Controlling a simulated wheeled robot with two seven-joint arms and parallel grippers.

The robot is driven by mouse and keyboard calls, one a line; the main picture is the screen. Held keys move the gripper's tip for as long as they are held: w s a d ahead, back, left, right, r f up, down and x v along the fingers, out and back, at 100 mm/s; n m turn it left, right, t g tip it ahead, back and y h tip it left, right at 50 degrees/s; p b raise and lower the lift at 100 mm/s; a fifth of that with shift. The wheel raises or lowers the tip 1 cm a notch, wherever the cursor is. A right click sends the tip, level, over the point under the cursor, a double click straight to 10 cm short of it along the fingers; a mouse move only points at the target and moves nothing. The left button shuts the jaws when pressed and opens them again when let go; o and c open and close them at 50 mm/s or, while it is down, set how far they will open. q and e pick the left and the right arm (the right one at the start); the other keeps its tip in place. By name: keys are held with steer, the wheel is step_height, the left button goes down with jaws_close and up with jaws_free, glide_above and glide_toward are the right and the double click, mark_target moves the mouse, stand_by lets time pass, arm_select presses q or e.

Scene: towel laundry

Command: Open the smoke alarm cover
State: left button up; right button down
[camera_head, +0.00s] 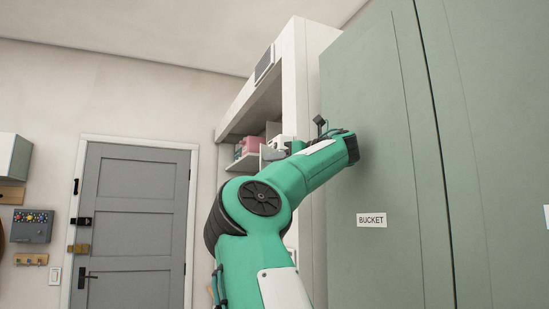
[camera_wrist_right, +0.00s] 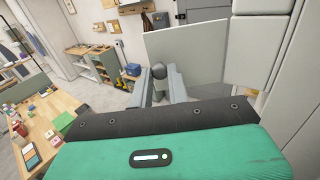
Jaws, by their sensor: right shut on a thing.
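I cannot make out a smoke alarm or its cover for certain in either view. My right arm rises through the middle of the head view, and its wrist is in front of the tall green cabinet. In the right wrist view, the two grey fingers of my right gripper (camera_wrist_right: 158,86) are shut on a small dark grey piece between them. A flat pale grey panel (camera_wrist_right: 188,52) stands just beyond the fingers; whether the held piece belongs to it I cannot tell. My left gripper is in neither view.
The green cabinet (camera_head: 370,180) with a "BUCKET" label (camera_head: 371,220) fills the right side. A white shelf unit (camera_head: 300,80) stands behind my arm, and a grey door (camera_head: 135,220) is at the left. A wooden table (camera_wrist_right: 40,130) with small items is at the wrist view's left.

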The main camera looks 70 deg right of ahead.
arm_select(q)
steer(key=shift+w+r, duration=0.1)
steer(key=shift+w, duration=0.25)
arm_select(e)
steer(key=shift+r, duration=0.15)
steer(key=c, duration=1.3)
jaws_free()
steer(key=shift+c, duration=0.2)
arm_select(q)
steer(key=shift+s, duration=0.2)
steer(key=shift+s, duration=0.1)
